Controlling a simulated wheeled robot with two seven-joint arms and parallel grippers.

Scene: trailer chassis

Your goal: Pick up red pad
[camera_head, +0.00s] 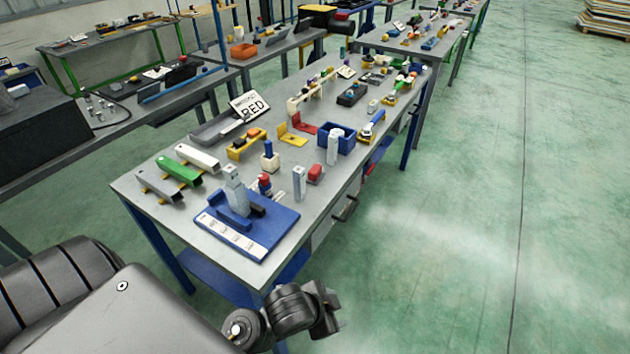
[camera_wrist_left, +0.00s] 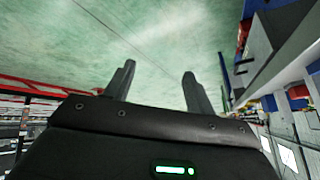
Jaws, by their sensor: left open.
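A small red block (camera_head: 315,173), which looks like the red pad, lies on the grey table (camera_head: 219,264) near its right edge. It is beside a pale upright post (camera_head: 298,184). My left gripper (camera_wrist_left: 159,70) is open in the left wrist view, with nothing between its fingers and green floor behind them. It is away from the red block, which I cannot make out in that view. A dark arm link of mine shows below the table's front corner in the head view; I cannot tell which arm it belongs to.
A blue board with a grey fixture (camera_head: 246,220) lies at the table's near end. Open green floor (camera_head: 480,220) lies to the right.

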